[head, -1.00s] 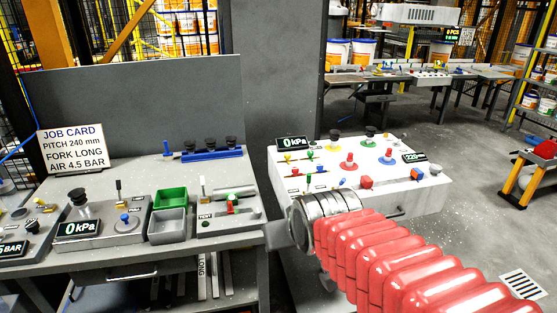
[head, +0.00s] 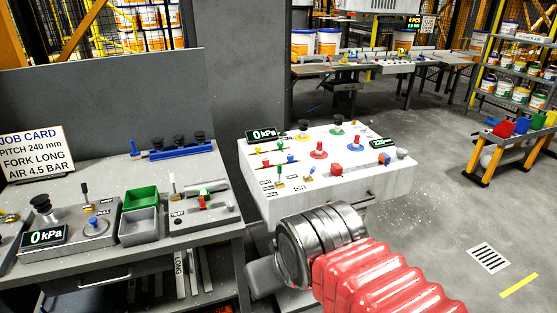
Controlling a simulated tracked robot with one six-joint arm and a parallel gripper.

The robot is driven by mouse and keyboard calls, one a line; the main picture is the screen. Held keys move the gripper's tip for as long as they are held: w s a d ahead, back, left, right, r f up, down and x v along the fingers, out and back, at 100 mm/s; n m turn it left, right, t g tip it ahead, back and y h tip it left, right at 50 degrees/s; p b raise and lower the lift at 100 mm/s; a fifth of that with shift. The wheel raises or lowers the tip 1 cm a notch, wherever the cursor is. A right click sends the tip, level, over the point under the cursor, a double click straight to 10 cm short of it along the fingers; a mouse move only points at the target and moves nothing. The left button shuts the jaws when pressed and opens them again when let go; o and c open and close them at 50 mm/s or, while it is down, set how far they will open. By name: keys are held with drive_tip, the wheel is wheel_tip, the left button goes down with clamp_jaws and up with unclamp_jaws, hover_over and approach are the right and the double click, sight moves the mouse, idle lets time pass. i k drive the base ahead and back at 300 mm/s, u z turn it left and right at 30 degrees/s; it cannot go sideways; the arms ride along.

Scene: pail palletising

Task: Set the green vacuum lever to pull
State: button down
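A white control box (head: 345,185) stands right of the grey bench, with several small coloured levers at its left side. One lever with a green tip (head: 279,171) stands upright near the box's front left corner; its labels are too small to read. A display on the box (head: 262,135) reads 0 kPa. My gripper (head: 262,281) is a grey block at the end of my arm, low in front of the box and apart from the levers. Its fingers are not clear, so I cannot tell if it is open or shut.
The grey bench (head: 140,262) at left carries a job card (head: 36,153), a green bin (head: 141,197), a grey bin (head: 139,227) and another 0 kPa display (head: 45,236). The floor right of the box is clear.

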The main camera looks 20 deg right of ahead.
sight(280, 166)
drive_tip(key=k, duration=0.6)
drive_tip(key=z, duration=0.5)
drive_tip(key=i, duration=1.35)
drive_tip(key=u, duration=0.5)
drive_tip(key=i, duration=0.45)
drive_tip(key=u, duration=0.3)
